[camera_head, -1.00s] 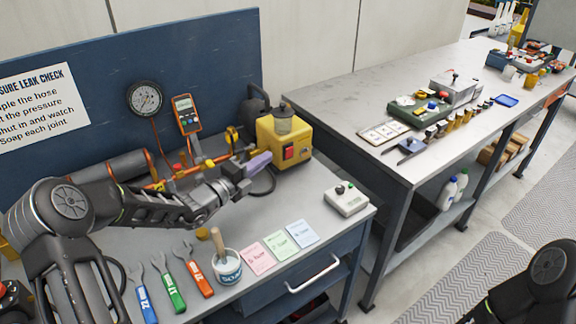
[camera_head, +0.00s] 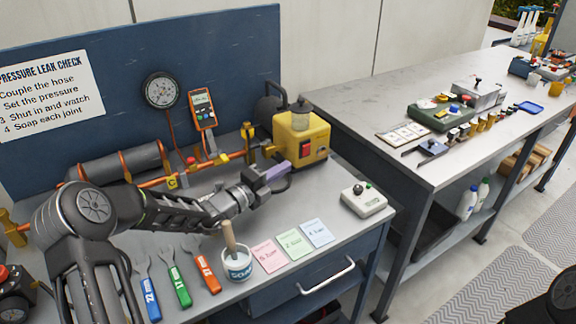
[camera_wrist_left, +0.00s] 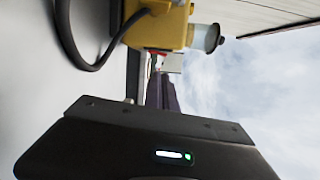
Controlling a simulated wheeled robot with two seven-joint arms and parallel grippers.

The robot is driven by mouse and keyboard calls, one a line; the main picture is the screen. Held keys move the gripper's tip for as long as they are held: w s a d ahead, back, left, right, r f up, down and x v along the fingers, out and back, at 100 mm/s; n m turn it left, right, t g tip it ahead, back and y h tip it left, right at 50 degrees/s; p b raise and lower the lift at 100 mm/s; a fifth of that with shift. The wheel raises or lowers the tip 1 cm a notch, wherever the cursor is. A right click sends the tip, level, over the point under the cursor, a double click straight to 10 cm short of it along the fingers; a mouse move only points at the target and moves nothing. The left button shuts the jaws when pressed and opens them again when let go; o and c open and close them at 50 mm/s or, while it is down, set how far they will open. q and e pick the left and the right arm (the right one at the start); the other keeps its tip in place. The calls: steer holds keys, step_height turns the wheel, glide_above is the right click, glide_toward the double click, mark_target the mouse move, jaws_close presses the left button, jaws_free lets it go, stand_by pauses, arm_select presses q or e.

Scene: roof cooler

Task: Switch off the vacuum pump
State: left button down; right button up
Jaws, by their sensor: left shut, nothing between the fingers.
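The vacuum pump is a yellow box (camera_head: 314,132) with a red switch (camera_head: 306,149) on its front face, at the back right of the near bench in the head view. Its yellow body also shows at the top of the left wrist view (camera_wrist_left: 160,30). My left gripper (camera_head: 286,168) is shut and empty, its purple-tinted fingers just in front of and below the red switch. In the wrist view the fingers point toward the pump. I cannot tell whether they touch it. The right gripper is not in view.
A small control box (camera_head: 363,200) with knobs stands right of the gripper. A gauge (camera_head: 160,90) and meter (camera_head: 203,108) stand behind. A second bench (camera_head: 375,90) is at right.

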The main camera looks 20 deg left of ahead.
mark_target(306, 150)
arm_select(q)
steer(key=x, duration=0.9)
steer(key=shift+a+p, duration=0.1)
steer(key=shift+p, duration=0.2)
steer(key=shift+w+a+r, duration=0.1)
steer(key=shift+a+r, duration=0.05)
steer(key=shift+a, duration=0.05)
